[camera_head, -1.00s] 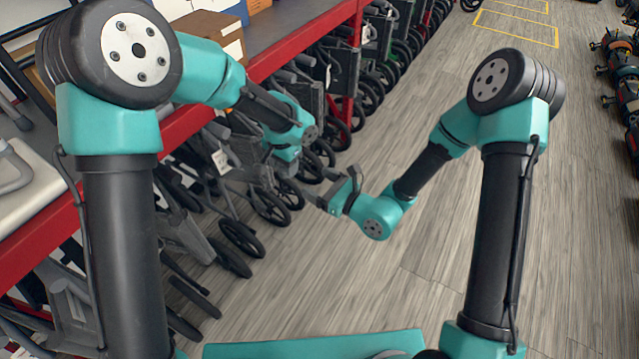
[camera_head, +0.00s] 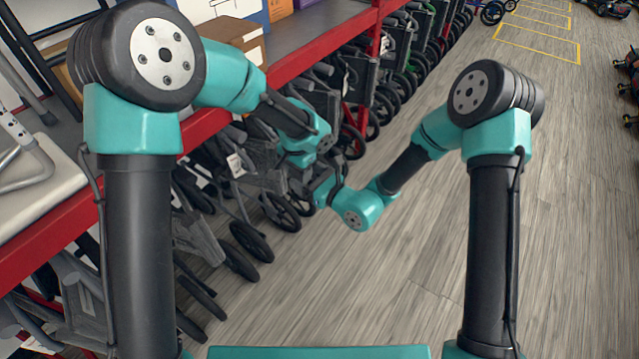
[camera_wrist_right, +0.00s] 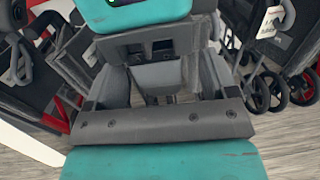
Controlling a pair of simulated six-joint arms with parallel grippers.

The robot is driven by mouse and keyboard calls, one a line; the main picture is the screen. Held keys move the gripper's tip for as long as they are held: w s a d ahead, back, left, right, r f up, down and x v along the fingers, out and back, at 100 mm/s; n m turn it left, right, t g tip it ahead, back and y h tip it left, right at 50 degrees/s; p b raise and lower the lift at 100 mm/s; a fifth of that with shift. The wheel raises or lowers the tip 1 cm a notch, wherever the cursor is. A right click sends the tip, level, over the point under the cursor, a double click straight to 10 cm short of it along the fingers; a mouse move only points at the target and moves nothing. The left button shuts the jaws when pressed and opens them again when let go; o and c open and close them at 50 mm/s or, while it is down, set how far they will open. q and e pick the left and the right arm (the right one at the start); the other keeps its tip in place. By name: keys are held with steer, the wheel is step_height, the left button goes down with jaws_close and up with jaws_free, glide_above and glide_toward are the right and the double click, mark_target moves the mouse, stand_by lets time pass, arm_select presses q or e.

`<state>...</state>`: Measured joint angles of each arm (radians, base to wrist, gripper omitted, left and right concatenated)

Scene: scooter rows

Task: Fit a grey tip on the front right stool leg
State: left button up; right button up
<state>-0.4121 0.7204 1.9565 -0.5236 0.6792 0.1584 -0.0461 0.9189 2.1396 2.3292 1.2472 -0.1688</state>
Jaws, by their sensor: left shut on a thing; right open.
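In the head view, a pale stool seat with grey tubular legs (camera_head: 28,160) lies on the red-edged shelf at the far left, partly cut off. One leg shows a row of holes; I cannot tell which leg it is. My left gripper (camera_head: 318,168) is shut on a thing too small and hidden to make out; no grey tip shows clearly. My right gripper (camera_head: 322,184) is close beside it. In the right wrist view my right gripper (camera_wrist_right: 163,85) is open, its fingers either side of a grey shape, with my left wrist just beyond.
Wheeled walkers (camera_head: 270,205) and wheelchairs stand in rows under the red shelf edge (camera_head: 320,45), close behind both grippers. Cardboard boxes (camera_head: 230,35) sit on the shelf.

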steer(key=shift+x, duration=1.7)
steer(key=shift+c, duration=0.4)
steer(key=c, duration=0.9)
arm_select(q)
steer(key=o, duration=0.9)
steer(key=shift+o, duration=0.4)
steer(key=shift+s+d, duration=0.1)
steer(key=shift+r, duration=0.1)
steer(key=shift+c, duration=0.3)
